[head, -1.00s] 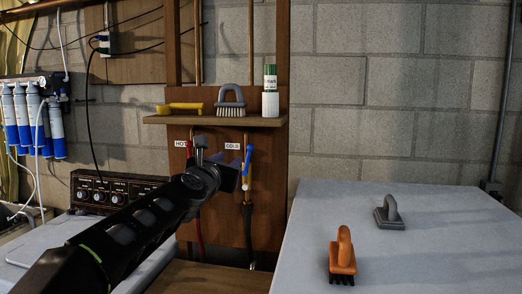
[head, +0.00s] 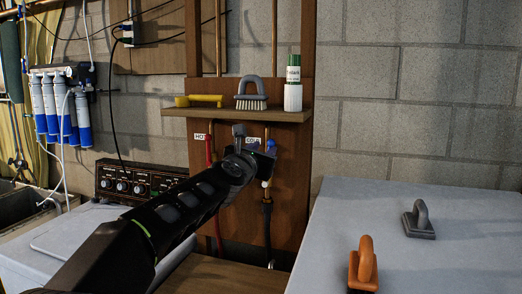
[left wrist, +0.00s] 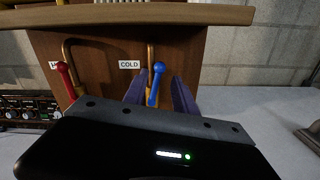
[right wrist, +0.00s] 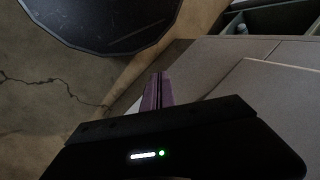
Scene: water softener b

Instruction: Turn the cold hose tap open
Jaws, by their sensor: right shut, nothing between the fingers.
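The cold hose tap has a blue lever (left wrist: 156,82) on a brass pipe, beside the COLD label (left wrist: 129,64) on the wooden panel. The lever stands near upright, leaning slightly. My left gripper (left wrist: 160,92) is open, with one finger to each side of the lever; I cannot tell whether either touches it. In the head view the lever's blue top (head: 272,146) shows just past the gripper, which hides part of the tap. The hot tap's red lever (left wrist: 66,78) is to the left. My right gripper (right wrist: 158,90) is shut and empty, away from the taps.
An orange brush (head: 363,265) and a grey brush (head: 419,220) sit on the white top (head: 400,197) at right.

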